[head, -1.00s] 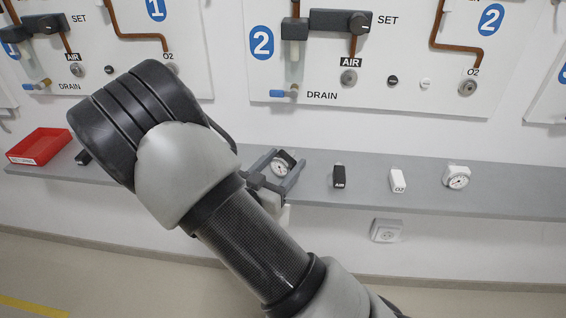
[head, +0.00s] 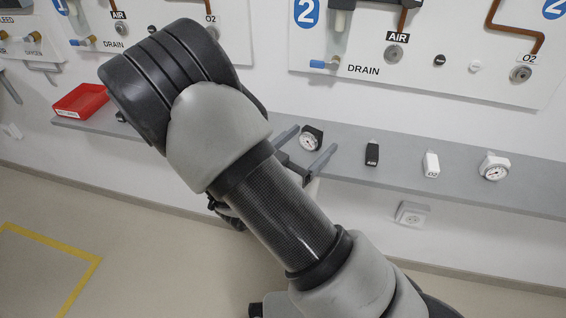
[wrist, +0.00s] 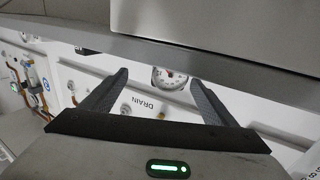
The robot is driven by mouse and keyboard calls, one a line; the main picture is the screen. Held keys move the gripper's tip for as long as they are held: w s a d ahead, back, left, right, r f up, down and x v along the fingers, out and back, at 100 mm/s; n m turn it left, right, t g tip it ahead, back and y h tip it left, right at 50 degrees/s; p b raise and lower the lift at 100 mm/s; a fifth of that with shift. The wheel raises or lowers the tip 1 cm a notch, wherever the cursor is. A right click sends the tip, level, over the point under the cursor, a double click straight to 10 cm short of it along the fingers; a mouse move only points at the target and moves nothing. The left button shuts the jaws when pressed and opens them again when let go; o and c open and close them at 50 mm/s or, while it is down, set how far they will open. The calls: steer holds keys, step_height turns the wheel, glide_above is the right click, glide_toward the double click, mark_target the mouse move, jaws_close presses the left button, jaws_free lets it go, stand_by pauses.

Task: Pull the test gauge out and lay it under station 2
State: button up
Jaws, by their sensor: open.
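A round white-faced gauge with a dark body (head: 311,138) is at the grey shelf (head: 455,191), below and left of the station 2 panel (head: 430,62). A second gauge with a white body (head: 494,166) stands farther right on the shelf, below the O2 port. I cannot tell by any label which is the test gauge. My gripper (head: 317,137) is open, its fingers on either side of the dark gauge with no clear contact. In the wrist view the gauge face (wrist: 168,78) shows between the fingertips, its upper part cut off by the shelf edge.
A black AIR block (head: 372,153) and a white O2 block (head: 431,164) stand between the gauges. A red tray (head: 80,101) sits at the shelf's left. A wall socket (head: 412,215) is below the shelf. Bare shelf shows between these things.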

steer(key=p+v, duration=0.1)
steer(key=v, duration=1.3)
steer(key=shift+p, duration=0.4)
